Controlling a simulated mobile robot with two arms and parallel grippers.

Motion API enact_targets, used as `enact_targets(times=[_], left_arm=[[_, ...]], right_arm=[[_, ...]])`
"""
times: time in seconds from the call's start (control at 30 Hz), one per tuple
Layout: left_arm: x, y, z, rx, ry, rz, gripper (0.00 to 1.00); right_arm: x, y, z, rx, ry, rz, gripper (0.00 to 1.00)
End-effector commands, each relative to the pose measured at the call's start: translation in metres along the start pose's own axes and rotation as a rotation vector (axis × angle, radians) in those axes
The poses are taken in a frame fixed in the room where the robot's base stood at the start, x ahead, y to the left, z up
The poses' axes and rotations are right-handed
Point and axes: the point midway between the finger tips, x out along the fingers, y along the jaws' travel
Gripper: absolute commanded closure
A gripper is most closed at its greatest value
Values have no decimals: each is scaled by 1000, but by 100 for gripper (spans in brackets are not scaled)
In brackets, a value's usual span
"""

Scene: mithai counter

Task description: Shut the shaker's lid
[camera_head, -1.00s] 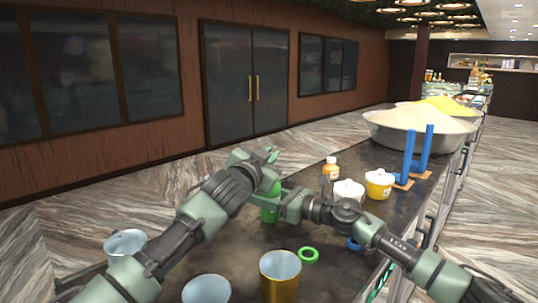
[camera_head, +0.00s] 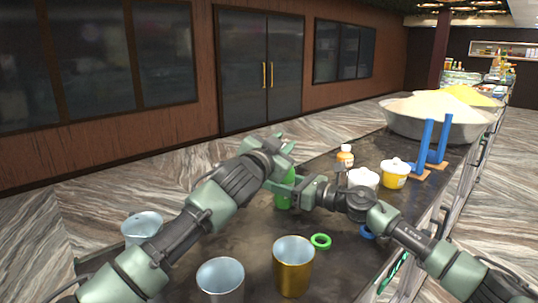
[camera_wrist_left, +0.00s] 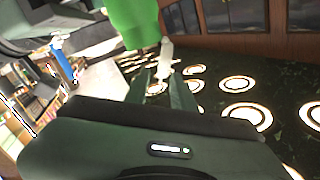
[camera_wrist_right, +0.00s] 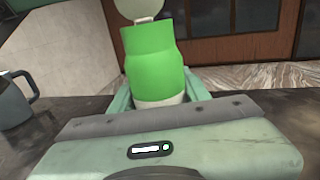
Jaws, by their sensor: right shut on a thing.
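The green shaker (camera_head: 284,194) stands upright on the dark counter. In the right wrist view the shaker (camera_wrist_right: 155,70) has its pale lid (camera_wrist_right: 140,8) tipped up, open on its hinge. My right gripper (camera_head: 308,192) is shut around the shaker's lower body. My left gripper (camera_head: 281,142) is above the shaker, its fingers apart. In the left wrist view the shaker (camera_wrist_left: 134,20) appears upside down, and the pale lid (camera_wrist_left: 166,58) is edge-on near the left fingertips (camera_wrist_left: 160,80). I cannot tell whether they touch it.
A gold cup (camera_head: 293,270), a grey cup (camera_head: 220,278) and a green ring (camera_head: 320,241) are at the front. A white pot (camera_head: 363,179), yellow pot (camera_head: 394,174) and orange bottle (camera_head: 345,157) stand right of the shaker. A grey mug (camera_wrist_right: 14,100) shows in the right wrist view.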

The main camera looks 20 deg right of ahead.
Motion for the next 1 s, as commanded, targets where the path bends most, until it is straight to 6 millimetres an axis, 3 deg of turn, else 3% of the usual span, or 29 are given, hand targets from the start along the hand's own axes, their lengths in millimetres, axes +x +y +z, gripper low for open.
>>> enact_targets(times=[0.6, 1.0], left_arm=[[-90, -1, 2, 1, -2, -3, 75], [-104, -1, 2, 1, -3, -3, 75]], right_arm=[[0, 0, 0, 0, 0, 0, 100], [0, 0, 0, 0, 0, 0, 100]])
